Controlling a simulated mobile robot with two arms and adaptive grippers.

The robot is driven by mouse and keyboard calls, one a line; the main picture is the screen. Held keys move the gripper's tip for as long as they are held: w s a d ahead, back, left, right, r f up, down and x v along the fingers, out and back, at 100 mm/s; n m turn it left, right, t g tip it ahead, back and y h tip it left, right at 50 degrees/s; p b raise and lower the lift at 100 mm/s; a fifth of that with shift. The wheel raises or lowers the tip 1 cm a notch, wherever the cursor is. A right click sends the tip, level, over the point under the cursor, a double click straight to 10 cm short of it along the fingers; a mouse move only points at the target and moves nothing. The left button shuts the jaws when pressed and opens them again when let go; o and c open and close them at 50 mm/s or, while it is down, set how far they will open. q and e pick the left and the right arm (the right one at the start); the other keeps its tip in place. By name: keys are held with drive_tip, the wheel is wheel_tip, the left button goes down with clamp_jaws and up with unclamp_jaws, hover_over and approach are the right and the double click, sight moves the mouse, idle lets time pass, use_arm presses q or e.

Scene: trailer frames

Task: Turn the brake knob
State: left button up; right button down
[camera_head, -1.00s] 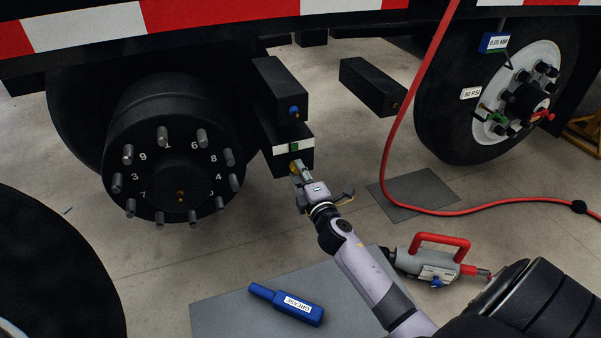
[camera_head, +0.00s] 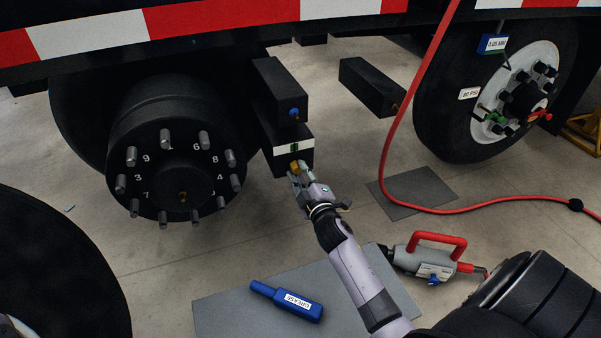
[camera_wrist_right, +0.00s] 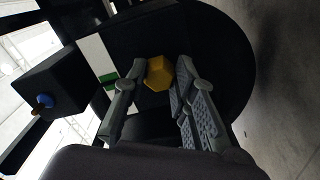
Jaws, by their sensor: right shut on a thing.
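The brake knob (camera_wrist_right: 159,73) is a yellow hexagonal knob on a black box (camera_head: 286,140) under the trailer; it also shows in the head view (camera_head: 295,165). My right gripper (camera_wrist_right: 158,80) has its fingers on both sides of the knob and is shut on it; it also shows in the head view (camera_head: 300,176). The fingers partly hide the knob in the head view. A white strip with a green mark (camera_head: 295,148) is on the box just above the knob. My left gripper is not in view.
A second black box with a blue knob (camera_head: 294,112) sits just above. The studded hub (camera_head: 180,165) is left of the boxes. A red hose (camera_head: 388,150) hangs to the right. A blue grease tool (camera_head: 287,301) and a red-handled tool (camera_head: 432,257) lie below.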

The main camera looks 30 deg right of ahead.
drive_tip(key=c, duration=1.3)
unclamp_jaws()
drive_tip(key=v, duration=1.2)
drive_tip(key=shift+s+d+f, duration=0.1)
